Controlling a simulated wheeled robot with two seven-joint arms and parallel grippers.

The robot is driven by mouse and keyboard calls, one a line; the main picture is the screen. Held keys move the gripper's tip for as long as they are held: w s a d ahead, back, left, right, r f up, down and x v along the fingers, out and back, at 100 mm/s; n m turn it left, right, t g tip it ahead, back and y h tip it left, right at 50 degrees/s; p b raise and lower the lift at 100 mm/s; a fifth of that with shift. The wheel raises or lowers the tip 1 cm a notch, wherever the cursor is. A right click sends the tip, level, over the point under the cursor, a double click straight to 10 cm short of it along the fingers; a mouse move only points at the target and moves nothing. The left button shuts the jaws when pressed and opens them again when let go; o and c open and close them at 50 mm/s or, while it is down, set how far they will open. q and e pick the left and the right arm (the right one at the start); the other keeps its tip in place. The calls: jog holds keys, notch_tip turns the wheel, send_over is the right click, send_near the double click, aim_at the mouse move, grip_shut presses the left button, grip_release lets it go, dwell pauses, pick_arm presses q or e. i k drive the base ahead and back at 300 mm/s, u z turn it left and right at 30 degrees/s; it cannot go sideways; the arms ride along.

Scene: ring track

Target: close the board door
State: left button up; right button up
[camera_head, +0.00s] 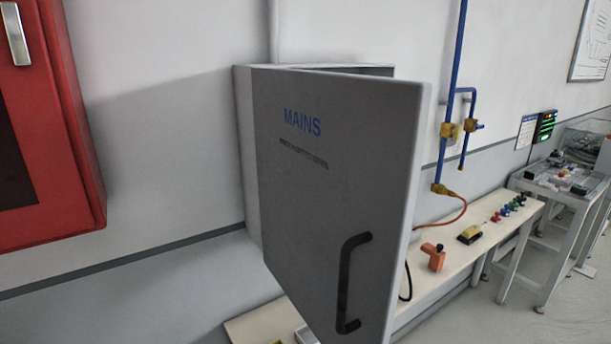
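The board door (305,200) is a grey panel marked "MAINS" in blue, with smaller dark lettering below. It stands open, swung out from the wall box towards me, with its free edge at the right. A black bar handle (346,285) is on its outer face, low and near the free edge. The board's box (246,160) is fixed to the wall behind the door, and its inside is hidden by the door. Neither of my grippers shows in the head view.
A red cabinet (75,130) hangs on the wall at the left. A bench (440,285) runs along the wall below and right of the door, with an orange tool (434,259) and small items. Blue pipes (457,90) run down the wall. Floor at the lower right is clear.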

aim_at(339, 155)
jog(key=u, duration=0.4)
jog(key=k, duration=1)
jog(key=z, duration=0.05)
jog(key=i, duration=0.55)
jog(key=u, duration=0.1)
